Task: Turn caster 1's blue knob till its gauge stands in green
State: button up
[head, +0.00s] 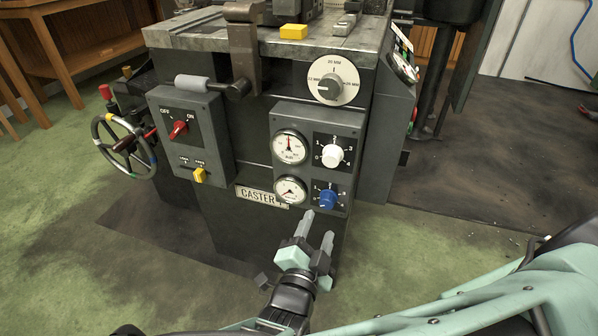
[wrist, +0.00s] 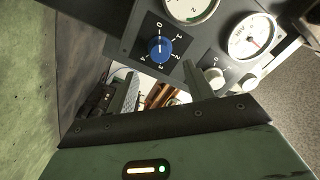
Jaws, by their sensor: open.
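Caster 1's blue knob (head: 328,198) sits at the lower right of the dark gauge panel, on a numbered dial. The gauge (head: 290,190) beside it has a thin needle pointing to the lower left; its colour bands are too small to read. My gripper (head: 318,229) is open and empty, in front of and below the knob, fingers pointing up at the panel. In the wrist view the blue knob (wrist: 159,48) lies beyond the gap between the fingers (wrist: 163,85), apart from them. The knob's gauge (wrist: 193,8) is partly cut off there.
Above sit a white knob (head: 332,155) and a second gauge (head: 290,147). The CASTER nameplate (head: 262,196) is left of the lower gauge, its number partly unclear. A switch box (head: 190,135) with red and yellow switches and a handwheel (head: 126,146) are further left.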

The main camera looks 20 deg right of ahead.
aim_at(327, 205)
jog(key=b+x, duration=0.1)
jog(key=x, duration=0.6)
jog(key=c, duration=1)
